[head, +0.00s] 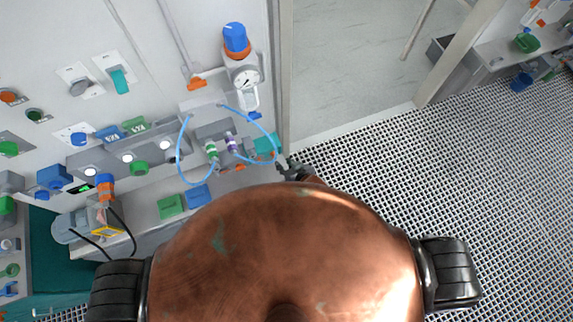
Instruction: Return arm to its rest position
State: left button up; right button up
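My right gripper (287,163) is small and dark in the head view, just past the top edge of the large brown rounded body. It is beside a teal block (268,144) at the right end of the wall panel's ledge. Whether it touches the block, and whether its fingers are open or shut, I cannot tell. Most of the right arm is hidden behind the brown body. My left gripper and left arm do not show.
The wall panel (185,40) carries knobs, a gauge (246,77) with a blue cap, and looping blue tubes (180,150) close to the gripper. Green (171,206) and blue blocks (198,195) sit below. Open grating floor (450,180) lies right; a doorway (350,70) stands behind.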

jog(key=shift+v, duration=0.9)
jog(key=s+d+m+g+h, duration=0.1)
jog(key=s+d+h, duration=0.15)
jog(key=d, duration=0.75)
jog(key=s+d+m+g+h, duration=0.1)
jog(key=s+d, duration=0.3)
jog(key=d, duration=0.6)
jog(key=s+d+r+g+h, duration=0.2)
jog(key=s+d+r+g, duration=0.15)
jog(key=s+d, duration=0.9)
notch_tip(320, 180, down, 36)
jog(key=a+b, duration=0.1)
jog(key=b, duration=0.6)
jog(key=s+f+g+b, duration=0.1)
jog(key=s+f+b, duration=0.2)
jog(key=s+f, duration=0.7)
jog(key=s+f+y+b, duration=0.1)
jog(key=s+f+b, duration=0.3)
jog(key=s+f, duration=0.6)
notch_tip(320, 180, down, 5)
jog(key=shift+s+a+f+n+g, duration=0.15)
jog(key=shift+s+a+n+g, duration=0.1)
jog(key=shift+n+g, duration=0.1)
